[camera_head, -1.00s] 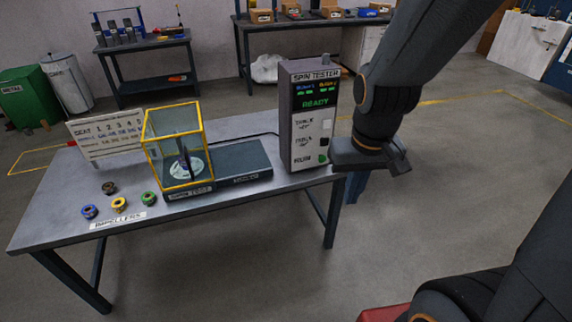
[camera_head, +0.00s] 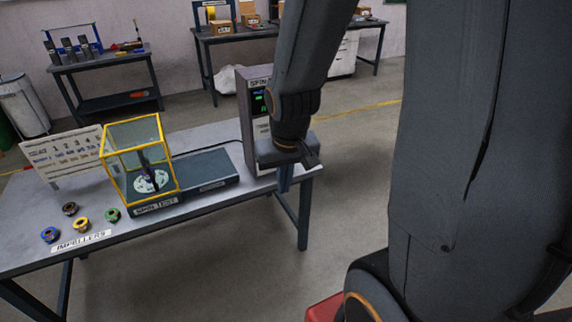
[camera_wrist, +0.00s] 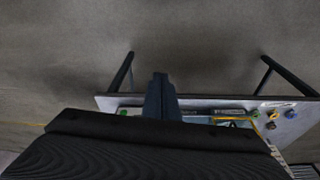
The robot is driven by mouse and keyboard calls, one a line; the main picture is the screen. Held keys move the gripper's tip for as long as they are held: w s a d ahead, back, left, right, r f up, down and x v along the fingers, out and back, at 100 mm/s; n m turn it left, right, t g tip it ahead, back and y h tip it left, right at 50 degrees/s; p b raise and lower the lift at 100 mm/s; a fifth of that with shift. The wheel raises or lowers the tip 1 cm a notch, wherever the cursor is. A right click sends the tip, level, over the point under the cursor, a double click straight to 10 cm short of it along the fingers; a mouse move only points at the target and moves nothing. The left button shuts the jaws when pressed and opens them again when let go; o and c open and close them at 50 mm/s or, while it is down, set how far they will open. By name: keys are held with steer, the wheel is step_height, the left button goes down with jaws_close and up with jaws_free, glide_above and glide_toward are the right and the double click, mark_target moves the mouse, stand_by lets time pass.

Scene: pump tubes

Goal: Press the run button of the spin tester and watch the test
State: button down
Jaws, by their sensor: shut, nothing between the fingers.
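The spin tester (camera_head: 246,92) is a grey upright box with a lit green display at the table's right end. My arm covers much of its front, so the run button is hidden in the head view. A small green spot (camera_wrist: 122,113) left of my fingers in the wrist view may be that button; I cannot be sure. My gripper (camera_head: 285,188) is shut and empty, fingers down, in front of the tester near the table's right edge. It also shows in the wrist view (camera_wrist: 160,76). Contact with the tester cannot be told. The yellow-framed clear guard (camera_head: 178,165) stands over a white disc (camera_head: 150,183).
The table (camera_head: 110,259) holds several coloured impellers (camera_head: 112,215) at the front left and a seat chart board (camera_head: 60,160) behind. A red object (camera_head: 322,308) is low at the bottom. Floor before the table is clear.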

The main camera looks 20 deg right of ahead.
steer(key=w+d+f+m+t+b, duration=0.2)
steer(key=w+d+f+m+t, duration=0.1)
steer(key=w+d+f, duration=0.5)
steer(key=w+d+f+m+t+b, duration=0.2)
steer(key=w+d+f+m+t, duration=0.1)
steer(key=w+d+f, duration=0.6)
steer(key=w+f+m, duration=0.1)
steer(key=w+f, duration=0.3)
steer(key=f, duration=0.1)
steer(key=shift+w+d+f+b, duration=0.15)
steer(key=shift+d+f+b, duration=0.05)
steer(key=shift+f+b, duration=0.1)
steer(key=w+b, duration=0.2)
steer(key=w, duration=0.6)
steer(key=shift+w+a+b, duration=0.2)
steer(key=shift+w+b, duration=0.1)
steer(key=shift+w, duration=0.1)
steer(key=shift+w, duration=0.15)
stand_by(0.5)
steer(key=shift+w, duration=0.25)
